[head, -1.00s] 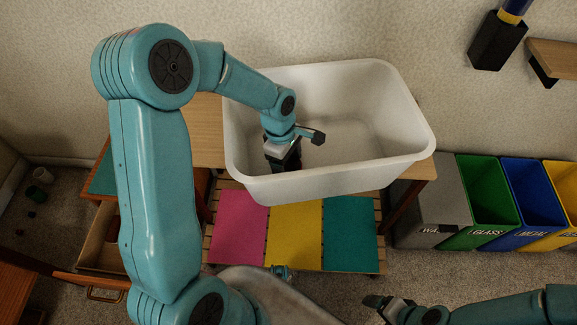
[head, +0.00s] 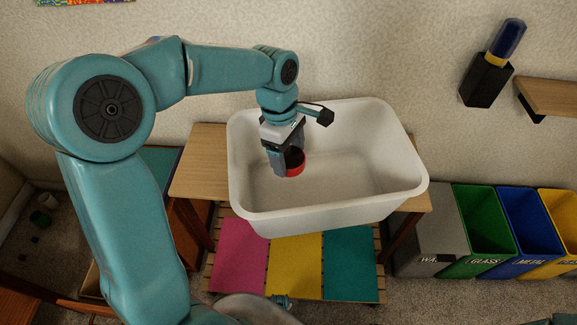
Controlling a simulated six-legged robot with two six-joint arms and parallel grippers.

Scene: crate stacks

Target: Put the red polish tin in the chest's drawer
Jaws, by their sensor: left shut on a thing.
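The red polish tin (head: 297,164) is in my left gripper (head: 284,170), whose fingers are shut on it. The gripper points down and holds the tin within the outline of the white tub (head: 330,222); I cannot tell whether the tin touches the tub floor. The wooden chest (head: 160,158) with a green top stands at the left, mostly hidden behind my left arm. Its open drawer (head: 92,282) shows only as a sliver at lower left. My right gripper is out of view.
The tub stands on a wooden table (head: 205,165). Below is a slatted rack with pink (head: 238,255), yellow and teal panels. Several sorting bins (head: 488,230) stand at the right. A wall shelf (head: 552,92) and a black holder (head: 485,80) are at upper right.

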